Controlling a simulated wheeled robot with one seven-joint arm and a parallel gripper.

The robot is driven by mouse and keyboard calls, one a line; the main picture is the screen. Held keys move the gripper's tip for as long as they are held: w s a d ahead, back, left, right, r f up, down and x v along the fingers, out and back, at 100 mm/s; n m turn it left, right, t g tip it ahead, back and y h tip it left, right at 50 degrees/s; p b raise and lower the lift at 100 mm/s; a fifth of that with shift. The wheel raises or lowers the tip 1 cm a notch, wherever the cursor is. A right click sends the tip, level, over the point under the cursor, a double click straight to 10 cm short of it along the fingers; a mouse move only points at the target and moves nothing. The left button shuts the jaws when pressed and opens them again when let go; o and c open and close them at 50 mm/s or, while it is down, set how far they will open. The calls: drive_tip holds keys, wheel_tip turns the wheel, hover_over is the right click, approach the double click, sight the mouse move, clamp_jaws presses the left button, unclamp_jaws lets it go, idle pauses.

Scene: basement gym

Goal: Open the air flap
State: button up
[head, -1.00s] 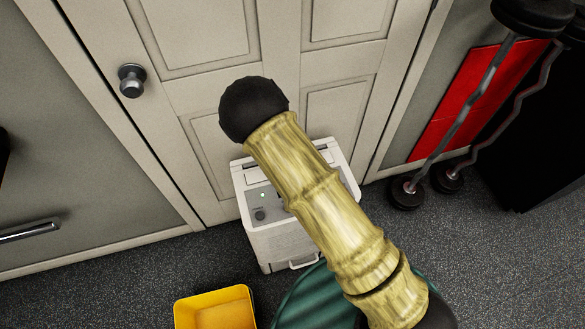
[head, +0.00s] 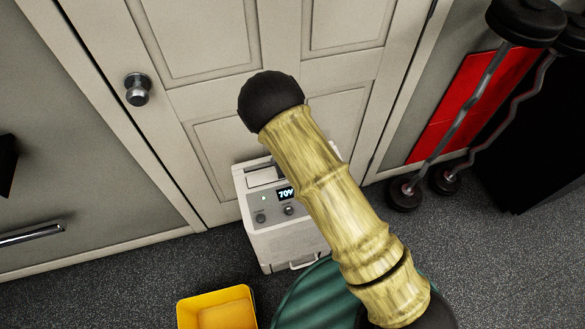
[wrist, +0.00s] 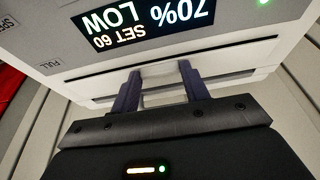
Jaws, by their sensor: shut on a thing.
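The white dehumidifier (head: 285,243) stands on the floor against the door, with a lit display (head: 285,193) and knobs on its top. In the wrist view the display (wrist: 150,18) appears upside down and reads 70% LOW, SET 60. The pale air flap (wrist: 90,84) lies along the edge beyond the display. My gripper (wrist: 160,84) has its two dark blue fingers closed on a small pale tab of the flap, which shows between them. In the head view my arm hides the gripper and much of the machine's right side. I cannot tell how far the flap is tilted.
A yellow bin (head: 217,308) stands on the floor in front, next to a green rounded object (head: 310,296) partly behind my arm. The panelled door (head: 215,105) is close behind the machine. Barbells (head: 470,120) lean at the right. Floor to the left is clear.

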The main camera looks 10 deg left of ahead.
drive_tip(key=shift+w+a+r+g+h+p, duration=0.1)
drive_tip(key=shift+w+r+g+h+p, duration=0.2)
drive_tip(key=shift+p, duration=1.15)
drive_tip(key=shift+r+g+h+p, duration=0.1)
drive_tip(key=shift+r+g+p, duration=0.25)
drive_tip(key=shift+p, duration=1.1)
drive_tip(key=p, duration=0.1)
drive_tip(key=g+p, duration=0.1)
drive_tip(key=shift+w+a+g+h+p, duration=0.25)
drive_tip(key=shift+w+h+p, duration=0.05)
drive_tip(key=shift+h+p, duration=0.1)
drive_tip(key=g+b, duration=0.1)
drive_tip(key=w+g+h+b, duration=0.1)
drive_tip(key=b, duration=0.1)
drive_tip(key=shift+a, duration=0.35)
drive_tip(key=shift+w+a+r+g+h+b, duration=0.3)
drive_tip(key=shift+g+h+b, duration=0.35)
drive_tip(key=shift+b, duration=0.5)
drive_tip(key=shift+d+r, duration=0.1)
drive_tip(key=o, duration=1)
drive_tip(key=shift+w+r, duration=0.1)
